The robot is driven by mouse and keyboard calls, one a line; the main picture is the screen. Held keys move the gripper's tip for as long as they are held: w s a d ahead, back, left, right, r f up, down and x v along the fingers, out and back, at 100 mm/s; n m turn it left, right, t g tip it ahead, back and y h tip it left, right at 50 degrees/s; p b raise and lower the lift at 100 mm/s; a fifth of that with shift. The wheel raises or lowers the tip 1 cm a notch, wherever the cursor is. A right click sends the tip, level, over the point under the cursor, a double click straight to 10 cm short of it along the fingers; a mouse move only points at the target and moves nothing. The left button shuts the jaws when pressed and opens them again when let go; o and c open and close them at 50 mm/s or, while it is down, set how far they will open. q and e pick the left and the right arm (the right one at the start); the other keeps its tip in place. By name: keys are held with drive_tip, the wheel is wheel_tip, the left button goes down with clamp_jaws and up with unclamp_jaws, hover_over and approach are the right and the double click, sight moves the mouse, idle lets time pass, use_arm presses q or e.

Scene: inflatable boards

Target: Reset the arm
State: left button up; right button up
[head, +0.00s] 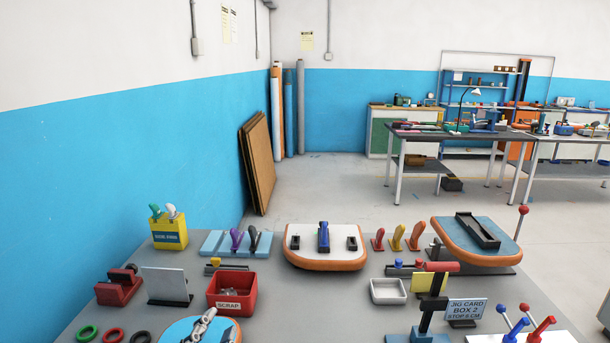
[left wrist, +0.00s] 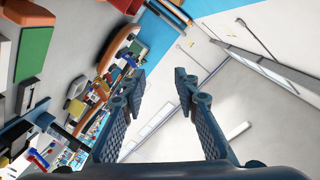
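Most of my left arm is out of view. My right gripper is in neither view.
Open floor lies beyond.

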use_arm(q)
drive_tip(key=f+g, duration=0.1)
drive_tip(key=f, duration=0.1)
drive_tip(key=s+a+f+n+g, duration=0.1)
drive_tip(key=f, duration=0.1)
drive_tip(key=s+a+f+n+y, duration=0.1)
drive_tip(key=f, duration=0.2)
drive_tip(key=shift+s+a+f+g, duration=0.1)
drive_tip(key=shift+s+g, duration=0.15)
drive_tip(key=shift+g, duration=0.15)
drive_tip(key=s+a+f+n+g, duration=0.3)
drive_tip(key=s+f+n+g, duration=0.55)
drive_tip(key=s+f, duration=1.15)
drive_tip(key=s+f+m+g, duration=0.1)
drive_tip(key=s+f+g, duration=0.1)
drive_tip(key=f, duration=1.2)
drive_tip(key=s+f+m+g, duration=0.1)
drive_tip(key=s+f+g, duration=0.1)
drive_tip(key=f, duration=1.1)
drive_tip(key=s+a+f, duration=0.2)
drive_tip(key=s+f, duration=1.2)
drive_tip(key=s, duration=0.2)
drive_tip(key=shift+s+a+f+g, duration=0.3)
drive_tip(key=shift+f+g, duration=0.05)
drive_tip(key=shift+f, duration=0.05)
